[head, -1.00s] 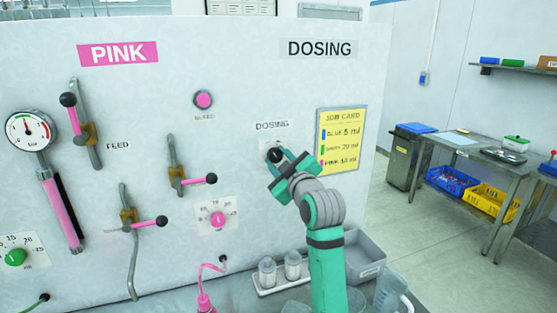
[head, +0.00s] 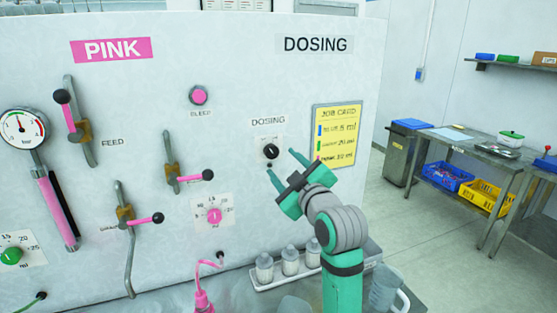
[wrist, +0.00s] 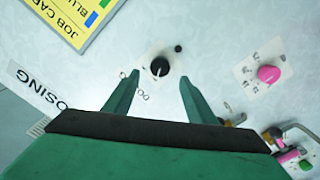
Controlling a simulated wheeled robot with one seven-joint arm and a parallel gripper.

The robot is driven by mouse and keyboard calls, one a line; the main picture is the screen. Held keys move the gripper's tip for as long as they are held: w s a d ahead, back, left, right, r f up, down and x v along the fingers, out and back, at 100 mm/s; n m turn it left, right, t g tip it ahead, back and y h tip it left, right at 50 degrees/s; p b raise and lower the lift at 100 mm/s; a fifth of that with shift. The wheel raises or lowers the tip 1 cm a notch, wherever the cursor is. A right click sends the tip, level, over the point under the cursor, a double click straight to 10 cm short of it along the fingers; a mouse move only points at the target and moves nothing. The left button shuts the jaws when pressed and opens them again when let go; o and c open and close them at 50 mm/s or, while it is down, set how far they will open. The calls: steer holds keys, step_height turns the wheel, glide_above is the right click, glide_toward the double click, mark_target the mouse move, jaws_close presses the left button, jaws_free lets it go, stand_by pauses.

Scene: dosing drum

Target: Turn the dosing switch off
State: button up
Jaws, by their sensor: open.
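The dosing switch (head: 270,151) is a black round knob with a white pointer line on a white plate, under the DOSING label (head: 268,121). It also shows in the wrist view (wrist: 160,67), beyond and between my fingertips. The printed position marks on its plate are too small or partly hidden to read. My green gripper (head: 282,164) is open and empty, its two fingers spread in front of the panel. The fingers stand apart from the knob and do not touch it. In the wrist view my gripper (wrist: 158,86) points at the panel around the knob.
A yellow job card (head: 337,134) hangs right of the switch. A pink dial (head: 213,215) and a black-knobbed pink lever (head: 193,178) are to its left. Below stand several bottles (head: 290,262) in a tray and a clear jug (head: 384,288).

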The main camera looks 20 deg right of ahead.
steer(key=s, duration=0.3)
steer(key=shift+s, duration=0.1)
stand_by(0.5)
